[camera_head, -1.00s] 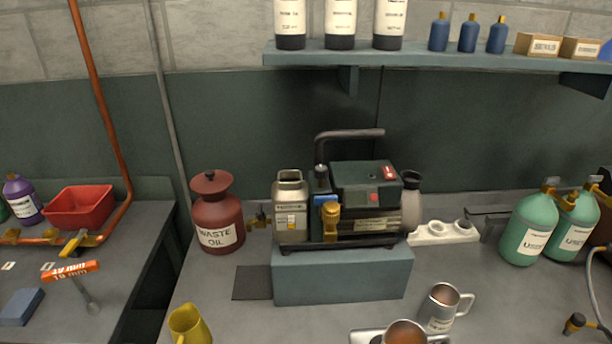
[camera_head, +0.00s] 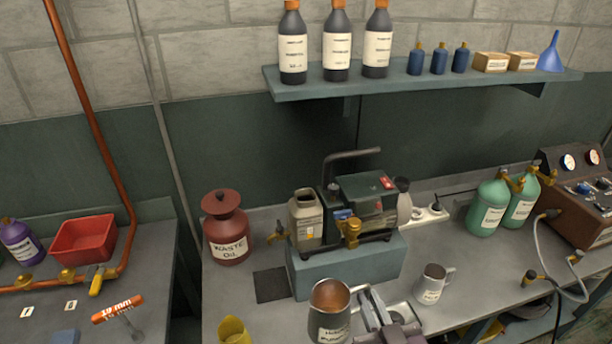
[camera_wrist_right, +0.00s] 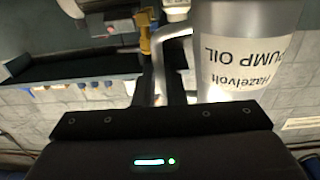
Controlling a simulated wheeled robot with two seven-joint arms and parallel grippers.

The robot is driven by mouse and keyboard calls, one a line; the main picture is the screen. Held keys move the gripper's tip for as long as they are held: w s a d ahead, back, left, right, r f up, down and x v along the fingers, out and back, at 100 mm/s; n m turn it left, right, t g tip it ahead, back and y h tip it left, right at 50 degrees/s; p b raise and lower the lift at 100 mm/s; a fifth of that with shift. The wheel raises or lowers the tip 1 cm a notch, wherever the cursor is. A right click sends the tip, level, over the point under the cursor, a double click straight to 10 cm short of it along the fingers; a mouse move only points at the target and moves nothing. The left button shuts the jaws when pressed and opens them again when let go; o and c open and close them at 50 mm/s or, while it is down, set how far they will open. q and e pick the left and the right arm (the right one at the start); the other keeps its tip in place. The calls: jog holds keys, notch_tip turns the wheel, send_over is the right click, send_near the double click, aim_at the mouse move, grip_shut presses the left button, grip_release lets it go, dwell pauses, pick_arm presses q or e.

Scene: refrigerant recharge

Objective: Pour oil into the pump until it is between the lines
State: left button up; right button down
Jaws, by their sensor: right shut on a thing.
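My right gripper (camera_head: 368,304) is shut on the handle of a steel mug (camera_head: 328,322), held upright in front of the block. Brown oil shows inside the mug. In the right wrist view the mug (camera_wrist_right: 245,50) reads "Hazelvolt PUMP OIL", with its handle between the fingers. My left gripper is not in view.
A second steel mug (camera_head: 432,284) stands right of the block. A red waste oil can (camera_head: 226,232) stands left of the pump. A yellow jug (camera_head: 233,331) is at the front left. Green cylinders (camera_head: 488,208) and a gauge box (camera_head: 578,200) are at right. A shelf (camera_head: 420,82) hangs above.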

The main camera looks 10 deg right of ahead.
pick_arm(q)
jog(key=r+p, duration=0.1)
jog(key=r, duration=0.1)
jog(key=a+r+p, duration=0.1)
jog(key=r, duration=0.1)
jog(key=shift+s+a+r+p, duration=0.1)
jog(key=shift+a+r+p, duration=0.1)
jog(key=shift+p, duration=0.2)
pick_arm(e)
notch_tip(320, 180, up, 5)
jog(key=shift+a+f, duration=0.15)
jog(key=shift+f, duration=0.05)
jog(key=shift+r, duration=0.1)
